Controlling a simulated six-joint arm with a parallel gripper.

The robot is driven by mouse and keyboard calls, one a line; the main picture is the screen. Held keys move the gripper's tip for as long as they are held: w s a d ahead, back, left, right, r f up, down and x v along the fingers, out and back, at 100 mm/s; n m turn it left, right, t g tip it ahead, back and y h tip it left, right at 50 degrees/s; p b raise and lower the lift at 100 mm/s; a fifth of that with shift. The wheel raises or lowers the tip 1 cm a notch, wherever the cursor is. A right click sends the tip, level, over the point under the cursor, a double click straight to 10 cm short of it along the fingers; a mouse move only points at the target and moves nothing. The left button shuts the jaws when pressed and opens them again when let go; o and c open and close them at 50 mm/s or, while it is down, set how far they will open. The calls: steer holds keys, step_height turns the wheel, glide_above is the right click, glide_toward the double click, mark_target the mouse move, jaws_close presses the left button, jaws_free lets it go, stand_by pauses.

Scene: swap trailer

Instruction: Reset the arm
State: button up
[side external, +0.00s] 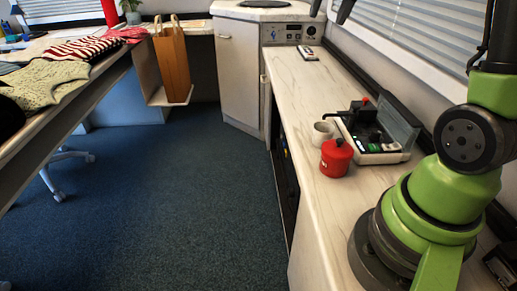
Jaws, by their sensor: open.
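My gripper (330,14) shows only in part at the top edge of the side external view. Two dark fingertips stand apart there, with nothing visible between them. The rest of the gripper is cut off by the frame. It appears in front of the window and wall, above the far part of the marble-patterned counter (306,82). My green and dark arm rises from the near right end of the counter and leaves the frame at the top right.
On the counter are a red canister (336,158), a white cup (322,133), an open case with dark equipment (393,157) and a small device (307,53). A paper bag (172,65) stands at the left. Blinds (420,35) line the right wall.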

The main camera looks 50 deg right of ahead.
steer(key=s+a+n+t+y, duration=0.1)
steer(key=s+a+n+t, duration=0.1)
steer(key=s+a, duration=0.5)
steer(key=s+a+f+n+t+y, duration=0.1)
steer(key=s+a+n, duration=0.4)
steer(key=a, duration=0.5)
steer(key=shift+s+a+f+t+y, duration=0.25)
steer(key=shift+s+t+y, duration=0.15)
steer(key=shift+s, duration=0.45)
stand_by(0.8)
